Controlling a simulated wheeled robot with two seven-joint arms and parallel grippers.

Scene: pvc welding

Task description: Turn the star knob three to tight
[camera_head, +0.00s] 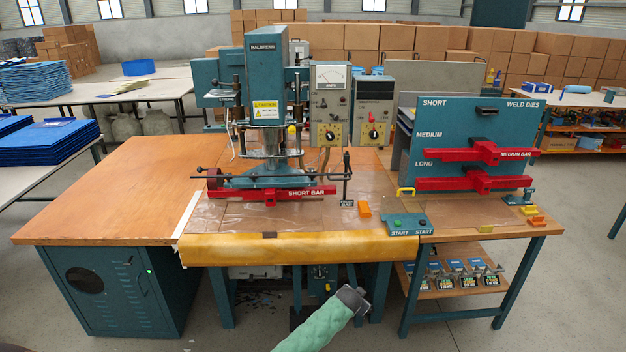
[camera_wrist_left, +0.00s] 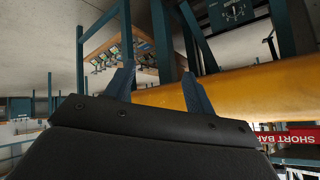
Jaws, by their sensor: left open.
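The teal press (camera_head: 266,100) stands on the bench with the red short bar (camera_head: 290,192) along its base. A dark red round knob (camera_head: 213,178) sits at the bar's left end. I cannot tell which knob is star knob three. My left arm's green sleeve and grey wrist (camera_head: 352,298) are in front of the bench, below its padded front edge; the fingers are not clear there. In the left wrist view my left gripper (camera_wrist_left: 155,86) is open and empty, near the yellow edge. The short bar (camera_wrist_left: 292,137) shows at that view's right side. My right gripper is out of sight.
The yellow padded edge (camera_head: 285,250) runs along the bench front. The teal weld-dies rack (camera_head: 470,120) holds red bars. The wooden top at left (camera_head: 110,190) is clear.

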